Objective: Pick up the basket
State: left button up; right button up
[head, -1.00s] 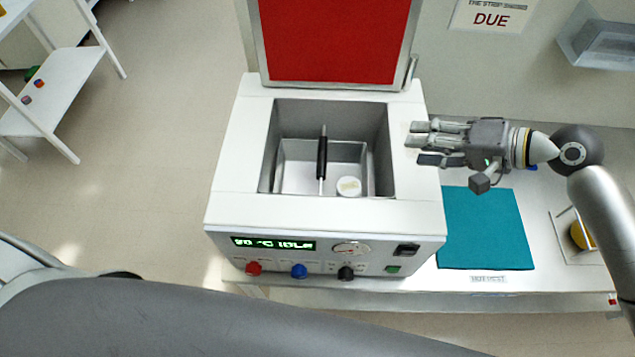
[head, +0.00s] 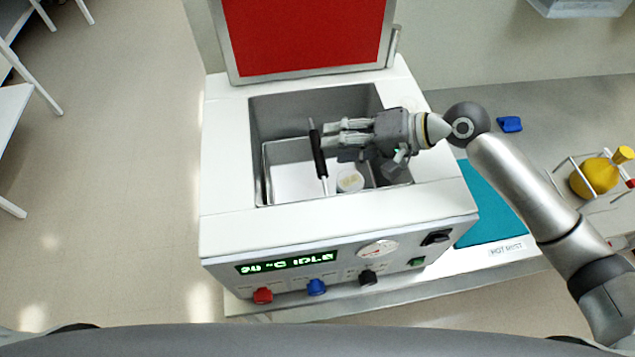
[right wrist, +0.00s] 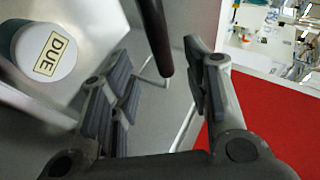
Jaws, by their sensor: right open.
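The basket (head: 267,176) is a grey metal tray-like box inside the open well of the white bath machine. Its black handle grip (head: 318,151) stands up over it on a thin metal rod. In the right wrist view the black handle (right wrist: 156,35) shows beyond and between the open fingers (right wrist: 160,80). I cannot tell whether they touch it. My left gripper is not in view.
The machine's red-faced lid (head: 303,35) stands open behind the well. White walls (head: 225,150) surround the opening. A teal mat (head: 490,215), a blue object (head: 509,124) and a yellow flask (head: 597,174) in a rack are on the bench to the right.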

aim_at(316, 144)
jog(key=p+x, duration=0.2)
jog(key=x, duration=0.3)
jog(key=shift+s+a+r, duration=0.1)
jog(key=shift+a+r, duration=0.05)
jog(key=shift+a, duration=0.05)
jog(key=shift+a+f, duration=0.35)
jog(key=c, duration=1)
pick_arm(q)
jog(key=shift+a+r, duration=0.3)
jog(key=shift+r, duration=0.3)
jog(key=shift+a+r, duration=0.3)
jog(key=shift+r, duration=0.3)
pick_arm(e)
grip_shut()
jog(key=shift+r, duration=0.15)
